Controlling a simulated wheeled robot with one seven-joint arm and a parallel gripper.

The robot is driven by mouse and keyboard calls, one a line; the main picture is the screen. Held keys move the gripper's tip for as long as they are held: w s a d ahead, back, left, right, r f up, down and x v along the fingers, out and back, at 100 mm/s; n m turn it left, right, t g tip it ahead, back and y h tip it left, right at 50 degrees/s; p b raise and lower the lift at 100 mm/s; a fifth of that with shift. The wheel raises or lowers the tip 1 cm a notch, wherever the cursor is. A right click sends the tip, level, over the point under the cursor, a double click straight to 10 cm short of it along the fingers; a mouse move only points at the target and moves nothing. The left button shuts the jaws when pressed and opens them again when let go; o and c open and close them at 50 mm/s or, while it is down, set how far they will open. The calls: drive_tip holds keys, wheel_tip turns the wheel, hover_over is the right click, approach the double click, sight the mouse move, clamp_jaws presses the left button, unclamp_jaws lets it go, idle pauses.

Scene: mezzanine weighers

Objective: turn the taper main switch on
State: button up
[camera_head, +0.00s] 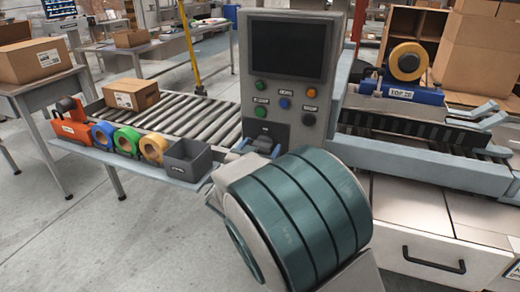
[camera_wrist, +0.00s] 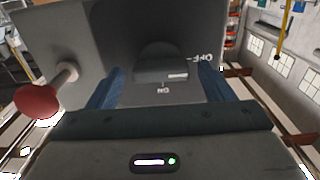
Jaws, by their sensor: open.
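The taper main switch is a dark grey rotary knob (camera_wrist: 160,68) on a dark plate at the foot of the grey control panel (camera_head: 293,62). In the wrist view its white mark lies at the right end, on the side of the OFF label (camera_wrist: 201,58); the ON label (camera_wrist: 163,90) is below. My gripper (camera_wrist: 158,76) is open, with one blue finger on each side of the knob. Gaps show between fingers and knob, and I see no contact. In the head view my gripper (camera_head: 260,149) is at the switch, partly hidden by my arm.
A red mushroom button (camera_wrist: 38,102) sticks out left of the fingers in the wrist view. Several push buttons and a dark screen (camera_head: 287,51) are above the switch. A grey bin (camera_head: 188,160) and tape rolls (camera_head: 128,141) stand on a shelf to the left.

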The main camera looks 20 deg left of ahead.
drive_tip(key=c, duration=1)
drive_tip(key=shift+f+m+b, duration=0.1)
drive_tip(key=shift+m+b, duration=0.2)
drive_tip(key=m+b, duration=0.3)
drive_tip(key=shift+d+f+m, duration=0.1)
drive_tip(key=shift+f+m, duration=0.05)
drive_tip(key=shift+m, duration=0.15)
drive_tip(key=m+b, duration=0.4)
drive_tip(key=shift+d+f+m, duration=0.1)
drive_tip(key=shift+m, duration=0.2)
drive_tip(key=shift+m+b, duration=4.5)
drive_tip(key=shift+m, duration=0.1)
